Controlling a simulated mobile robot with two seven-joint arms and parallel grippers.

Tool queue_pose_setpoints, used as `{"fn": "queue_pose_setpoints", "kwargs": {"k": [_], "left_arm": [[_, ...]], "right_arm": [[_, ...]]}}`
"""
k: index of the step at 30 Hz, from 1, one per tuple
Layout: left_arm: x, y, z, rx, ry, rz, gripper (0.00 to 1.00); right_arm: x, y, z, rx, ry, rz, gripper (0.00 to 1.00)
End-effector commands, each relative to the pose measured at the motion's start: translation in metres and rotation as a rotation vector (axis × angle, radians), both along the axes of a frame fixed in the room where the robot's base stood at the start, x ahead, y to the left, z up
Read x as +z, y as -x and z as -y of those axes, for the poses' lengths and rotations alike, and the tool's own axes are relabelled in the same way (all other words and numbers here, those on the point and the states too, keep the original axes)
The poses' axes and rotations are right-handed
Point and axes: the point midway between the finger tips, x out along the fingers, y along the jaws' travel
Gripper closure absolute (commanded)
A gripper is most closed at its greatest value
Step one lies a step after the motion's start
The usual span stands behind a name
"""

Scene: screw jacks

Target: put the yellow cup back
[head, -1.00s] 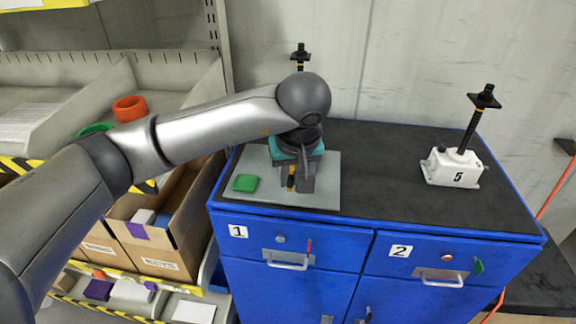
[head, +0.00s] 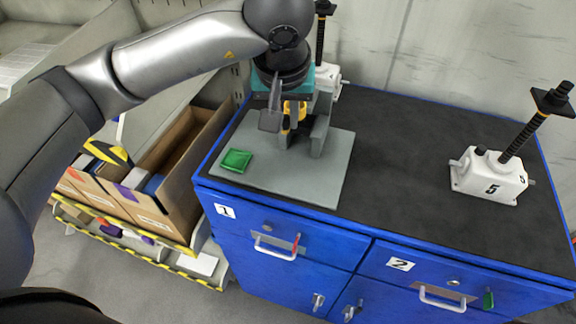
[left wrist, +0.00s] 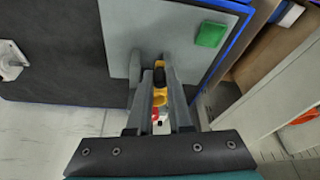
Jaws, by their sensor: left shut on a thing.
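The yellow cup (head: 294,114) is between the fingers of my left gripper (head: 294,135), which is shut on it, over the back part of a grey mat (head: 310,183). The fingers hide much of the cup in the head view. In the left wrist view the yellow cup (left wrist: 160,92) shows between the two fingers, with a black part at its far end. I cannot tell how high it is above the mat. My right gripper is not in view.
A green square (head: 236,160) lies on the mat's left. A white screw jack marked 5 (head: 490,178) stands at the right of the blue cabinet (head: 290,270). Another jack (head: 328,78) stands behind my gripper. The black top between them is clear. Cardboard boxes (head: 160,215) are left.

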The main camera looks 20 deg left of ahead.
Motion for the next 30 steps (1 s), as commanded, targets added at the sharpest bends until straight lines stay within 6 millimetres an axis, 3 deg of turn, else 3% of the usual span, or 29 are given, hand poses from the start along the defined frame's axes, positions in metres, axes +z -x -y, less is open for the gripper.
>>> {"fn": "queue_pose_setpoints", "kwargs": {"k": [6, 12, 20, 26, 30], "left_arm": [[-0.061, 0.002, 0.0, 0.002, 0.0, -0.007, 1.0], [-0.099, 0.001, 0.0, -0.001, -0.001, -0.001, 1.0], [-0.118, 0.0, 0.0, 0.0, 0.0, -0.001, 1.0], [-0.148, 0.0, 0.0, 0.0, -0.001, -0.001, 1.0], [-0.151, 0.0, 0.0, -0.001, 0.0, 0.003, 1.0]], "right_arm": [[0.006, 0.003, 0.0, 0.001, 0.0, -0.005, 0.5], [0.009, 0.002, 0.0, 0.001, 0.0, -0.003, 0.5], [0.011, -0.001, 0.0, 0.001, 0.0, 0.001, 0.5], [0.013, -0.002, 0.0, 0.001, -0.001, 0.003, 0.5], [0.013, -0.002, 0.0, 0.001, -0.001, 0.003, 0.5]]}}
